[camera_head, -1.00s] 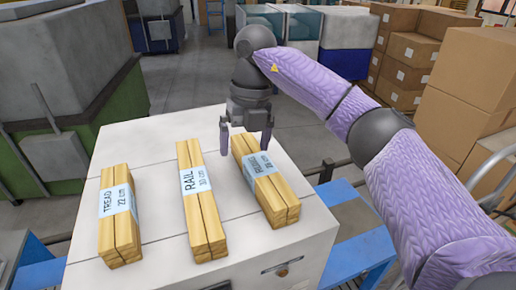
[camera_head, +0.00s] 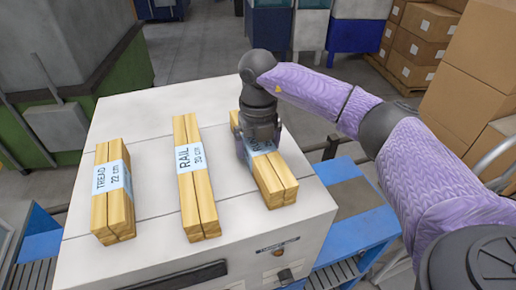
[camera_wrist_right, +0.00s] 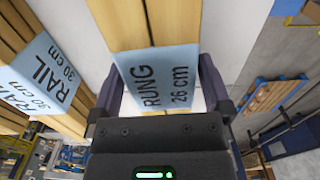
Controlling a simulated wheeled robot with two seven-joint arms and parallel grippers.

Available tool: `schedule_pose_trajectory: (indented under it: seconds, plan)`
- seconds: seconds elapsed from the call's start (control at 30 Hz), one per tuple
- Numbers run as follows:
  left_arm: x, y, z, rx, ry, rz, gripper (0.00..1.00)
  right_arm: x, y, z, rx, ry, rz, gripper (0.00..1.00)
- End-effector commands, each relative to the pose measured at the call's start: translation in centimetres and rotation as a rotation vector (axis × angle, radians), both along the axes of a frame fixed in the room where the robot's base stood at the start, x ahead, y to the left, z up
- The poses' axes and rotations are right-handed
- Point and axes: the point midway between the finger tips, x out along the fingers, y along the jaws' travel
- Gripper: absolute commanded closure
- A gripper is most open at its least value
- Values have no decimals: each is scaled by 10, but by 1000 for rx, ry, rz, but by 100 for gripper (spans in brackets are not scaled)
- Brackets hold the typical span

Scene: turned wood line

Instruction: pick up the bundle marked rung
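The bundle marked RUNG 26 cm (camera_head: 269,178) is a stack of light wooden bars with a pale blue label, lying at the right of the white worktop (camera_head: 155,258). My right gripper (camera_head: 258,150) is down over its label, one finger on each side. In the right wrist view, the RUNG bundle (camera_wrist_right: 160,75) lies between the fingers, with a narrow gap showing beside it, so the gripper looks open. The gripper hides part of the label in the head view. My left gripper is not in view.
The RAIL 30 cm bundle (camera_head: 199,205) lies in the middle of the worktop and the TREAD 22 cm bundle (camera_head: 113,205) at the left. Bare worktop separates the bundles. A blue conveyor frame (camera_head: 365,215) stands to the right, with cardboard boxes (camera_head: 420,45) behind.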

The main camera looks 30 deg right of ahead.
Motion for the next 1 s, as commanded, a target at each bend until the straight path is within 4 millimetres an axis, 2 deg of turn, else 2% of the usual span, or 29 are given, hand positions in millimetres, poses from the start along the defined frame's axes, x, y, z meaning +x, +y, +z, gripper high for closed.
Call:
schedule_pose_trajectory:
  seconds: [0.03, 0.07, 0.43, 0.47, 0.77, 0.87, 1.0]
  plan:
    - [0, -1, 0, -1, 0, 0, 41, 0, 0, 0, 0, 0, 0, 13]
    - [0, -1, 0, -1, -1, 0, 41, 0, 0, 0, 0, 0, 0, 19]
    - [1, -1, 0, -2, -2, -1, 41, 0, 0, 1, 1, 0, 0, 97]
    - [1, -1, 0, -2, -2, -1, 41, 0, 0, 1, 1, 0, 0, 100]
    - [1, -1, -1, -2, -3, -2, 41, 1, 0, 6, 1, -4, 0, 100]
    - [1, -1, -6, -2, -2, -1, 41, 1, 0, 26, 2, -6, 0, 100]
    - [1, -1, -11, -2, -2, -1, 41, 1, 0, 64, 2, -6, -1, 100]
